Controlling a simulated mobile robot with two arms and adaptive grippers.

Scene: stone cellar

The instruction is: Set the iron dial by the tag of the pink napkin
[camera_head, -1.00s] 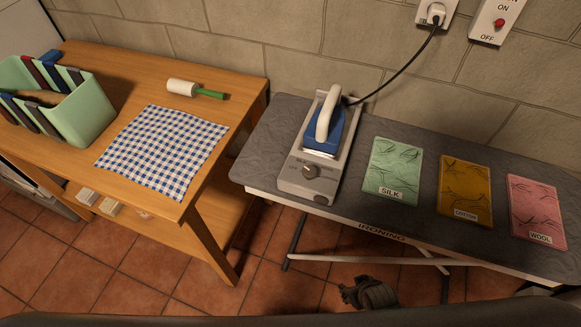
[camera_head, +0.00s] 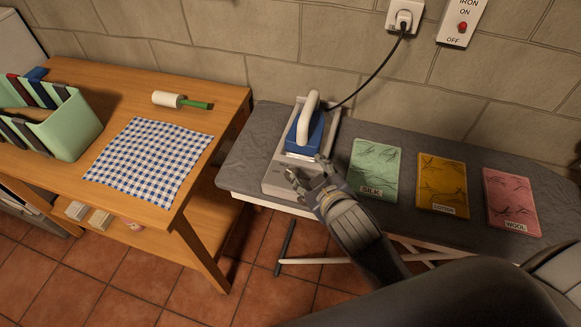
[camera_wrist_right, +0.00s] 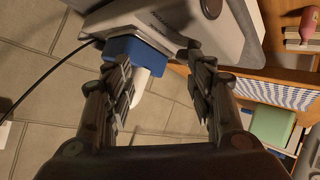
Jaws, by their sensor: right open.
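The blue and white iron (camera_head: 305,130) stands on its grey base (camera_head: 275,182) on the ironing board. The dial on the front of the base is hidden behind my right gripper in the head view. The pink napkin (camera_head: 510,202), tagged WOOL, lies at the right of the board. The green napkin (camera_head: 376,168) is tagged SILK and the ochre napkin (camera_head: 441,186) is tagged COTTON. My right gripper (camera_head: 308,172) is open at the front of the base. In the wrist view its fingers (camera_wrist_right: 165,90) are apart, with the blue iron (camera_wrist_right: 133,50) and base (camera_wrist_right: 180,22) beyond them. My left gripper is out of view.
A cord runs from the iron to a wall socket (camera_head: 404,17). An ON/OFF switch (camera_head: 461,25) is beside it.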

